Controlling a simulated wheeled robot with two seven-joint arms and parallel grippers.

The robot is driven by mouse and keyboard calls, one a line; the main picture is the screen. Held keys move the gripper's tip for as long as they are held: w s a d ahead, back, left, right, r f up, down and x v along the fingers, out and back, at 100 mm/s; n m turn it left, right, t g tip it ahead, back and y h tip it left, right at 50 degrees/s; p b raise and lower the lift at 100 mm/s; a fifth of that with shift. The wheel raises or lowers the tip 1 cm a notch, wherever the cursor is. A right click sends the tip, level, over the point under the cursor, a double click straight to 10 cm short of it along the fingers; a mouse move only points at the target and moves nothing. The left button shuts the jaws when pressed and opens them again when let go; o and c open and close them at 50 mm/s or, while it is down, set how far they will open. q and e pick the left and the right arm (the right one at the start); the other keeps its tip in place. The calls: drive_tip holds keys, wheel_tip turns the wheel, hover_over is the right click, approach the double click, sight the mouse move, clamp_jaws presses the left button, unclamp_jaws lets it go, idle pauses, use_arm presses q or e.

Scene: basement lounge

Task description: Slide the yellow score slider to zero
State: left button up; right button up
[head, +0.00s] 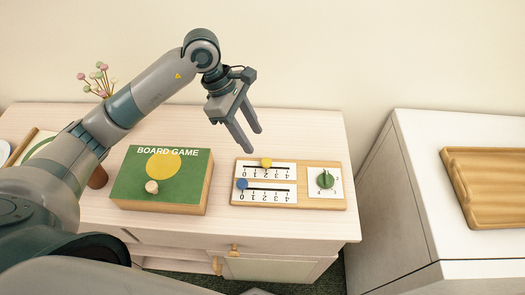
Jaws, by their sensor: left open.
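The wooden score board (300,204) lies on the cabinet top. Its yellow score slider (266,162) sits near the middle of the upper track, away from the end marked 0 at the left. The blue slider (242,184) is at the left end of the lower track. A green dial (325,179) is on the board's right side. My left gripper (252,140) is open and empty, with its fingers pointing down, above and behind the board near the yellow slider. It looks apart from the slider, though its exact height is hard to tell. My right gripper is not in view.
A green board game box (135,184) with a pale round knob on top stands left of the board. Flowers in a brown pot (98,177) stand behind my left arm. A wooden tray (462,190) lies on the white cabinet (415,150) at right, across a gap.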

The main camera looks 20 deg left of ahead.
sight(265, 161)
use_arm(q)
drive_tip(key=p+x, duration=0.2)
drive_tip(key=x, duration=0.6)
drive_tip(key=shift+d+f, duration=0.2)
drive_tip(key=shift+f, duration=0.1)
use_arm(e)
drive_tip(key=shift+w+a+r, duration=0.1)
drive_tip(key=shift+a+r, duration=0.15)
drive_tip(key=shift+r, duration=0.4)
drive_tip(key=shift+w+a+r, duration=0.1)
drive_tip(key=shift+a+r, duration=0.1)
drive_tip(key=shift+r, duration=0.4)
use_arm(q)
clamp_jaws()
drive_tip(key=shift+a, duration=0.1)
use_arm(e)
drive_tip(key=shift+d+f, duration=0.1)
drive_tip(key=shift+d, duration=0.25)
